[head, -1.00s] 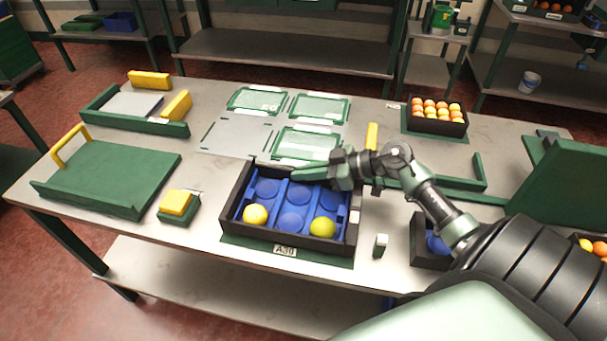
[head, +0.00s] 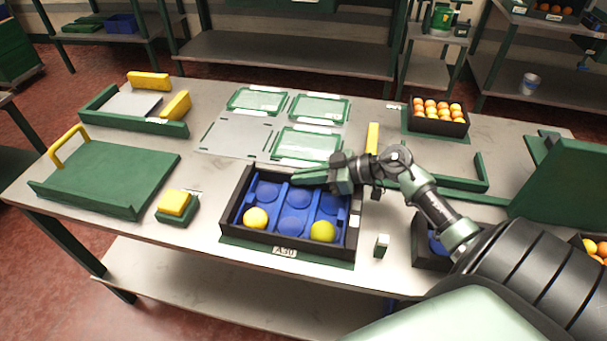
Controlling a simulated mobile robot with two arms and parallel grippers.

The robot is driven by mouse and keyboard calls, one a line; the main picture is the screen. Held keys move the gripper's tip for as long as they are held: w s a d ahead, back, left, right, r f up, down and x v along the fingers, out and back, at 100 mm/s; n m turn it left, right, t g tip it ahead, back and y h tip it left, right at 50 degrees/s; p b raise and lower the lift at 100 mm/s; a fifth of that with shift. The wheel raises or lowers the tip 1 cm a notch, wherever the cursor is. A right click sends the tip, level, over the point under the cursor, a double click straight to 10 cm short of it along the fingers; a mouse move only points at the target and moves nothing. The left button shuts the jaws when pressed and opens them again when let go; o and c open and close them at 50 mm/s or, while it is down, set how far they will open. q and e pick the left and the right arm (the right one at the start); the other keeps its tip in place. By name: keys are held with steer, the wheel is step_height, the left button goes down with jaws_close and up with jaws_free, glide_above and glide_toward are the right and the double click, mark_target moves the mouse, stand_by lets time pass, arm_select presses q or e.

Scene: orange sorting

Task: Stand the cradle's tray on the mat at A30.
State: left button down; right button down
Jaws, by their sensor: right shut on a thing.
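A black tray (head: 229,212) with a blue insert of round pockets is over the green mat (head: 340,263) labelled A30. It looks level and appears to rest on the mat; its front wall is just behind the label. Two yellow balls sit in its front pockets, one at the left (head: 256,218) and one at the right (head: 322,232). My right gripper (head: 310,178) is shut on the tray's rear wall, its green fingers pointing left. The exact contact is partly hidden by the fingers. My left gripper is not in view. I cannot tell which frame is the cradle.
A small white-topped block (head: 381,244) stands right of the tray. Another dark tray (head: 425,248) is partly hidden behind my right arm. A yellow-topped green block (head: 177,207) lies left. Glassy green-framed panels (head: 308,145) lie behind. A black box of oranges (head: 437,127) is back right.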

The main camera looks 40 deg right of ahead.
steer(key=shift+f, duration=0.15)
steer(key=c, duration=1.5)
jaws_free()
steer(key=shift+f, duration=0.1)
